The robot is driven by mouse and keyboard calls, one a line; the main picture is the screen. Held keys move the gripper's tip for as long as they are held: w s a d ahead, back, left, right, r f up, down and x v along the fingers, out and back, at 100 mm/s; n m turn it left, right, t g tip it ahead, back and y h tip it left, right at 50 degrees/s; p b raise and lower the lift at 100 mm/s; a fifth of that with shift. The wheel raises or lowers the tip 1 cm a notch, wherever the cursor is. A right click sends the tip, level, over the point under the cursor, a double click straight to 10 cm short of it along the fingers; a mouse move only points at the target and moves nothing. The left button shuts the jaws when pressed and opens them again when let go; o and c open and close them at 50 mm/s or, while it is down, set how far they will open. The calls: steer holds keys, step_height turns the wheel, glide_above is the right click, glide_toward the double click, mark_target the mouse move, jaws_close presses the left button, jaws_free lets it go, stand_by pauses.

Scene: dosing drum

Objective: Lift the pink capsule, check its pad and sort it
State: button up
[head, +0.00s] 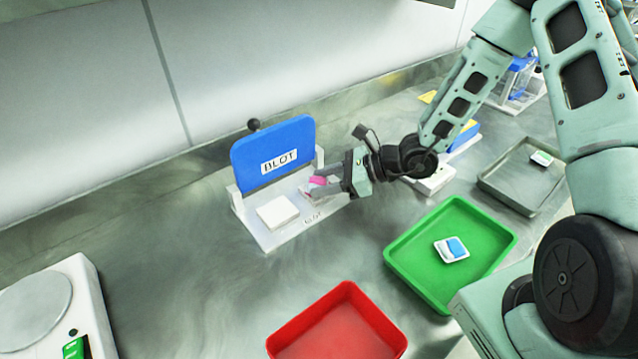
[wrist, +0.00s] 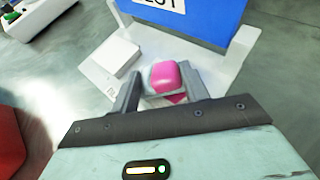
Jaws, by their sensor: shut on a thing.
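The pink capsule (wrist: 166,75) is between the two fingers of my gripper (wrist: 163,92) in the wrist view. In the head view the capsule (head: 318,181) shows as a small pink patch at the fingertips of my gripper (head: 320,186). My gripper is shut on it, over the right part of the white base of the blot station (head: 268,241). A second pink patch shows just below the capsule in the wrist view. A white square pad (head: 277,212) lies on the base to the left of my gripper. The blue BLOT lid (head: 272,150) stands raised behind.
A green tray (head: 408,278) holding a blue-and-white packet (head: 452,250) is to the right. A red tray (head: 340,335) is at the front. A grey tray (head: 500,190) is far right, a white scale (head: 75,305) front left. The counter between is clear.

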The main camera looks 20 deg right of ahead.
mark_target(325, 183)
step_height(325, 183, up, 10)
stand_by(0.6)
